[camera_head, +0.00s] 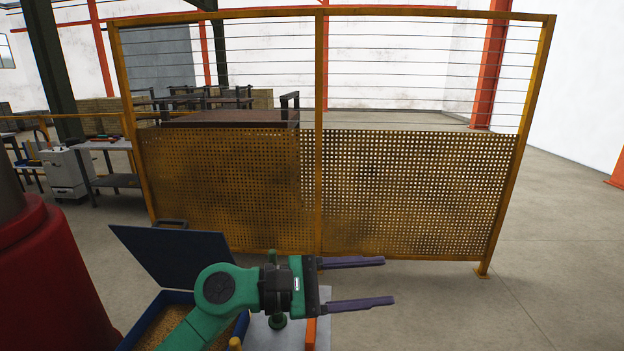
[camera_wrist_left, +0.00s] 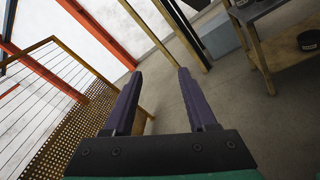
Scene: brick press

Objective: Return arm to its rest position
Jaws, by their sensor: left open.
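My left gripper (camera_head: 360,283) is at the lower middle of the head view, on a green arm that comes in from the lower left. Its two purple fingers point right and stand wide apart with nothing between them. The left wrist view also shows the open fingers (camera_wrist_left: 158,98), with only floor and fence behind the gap. My right gripper is in neither view.
A yellow mesh fence (camera_head: 405,190) stands behind the gripper. A blue bin (camera_head: 240,330) with granular contents and a raised dark lid (camera_head: 170,258) is beneath and beside my arm. A work table (camera_head: 105,145) stands at the left. Floor (camera_head: 545,270) at right is clear.

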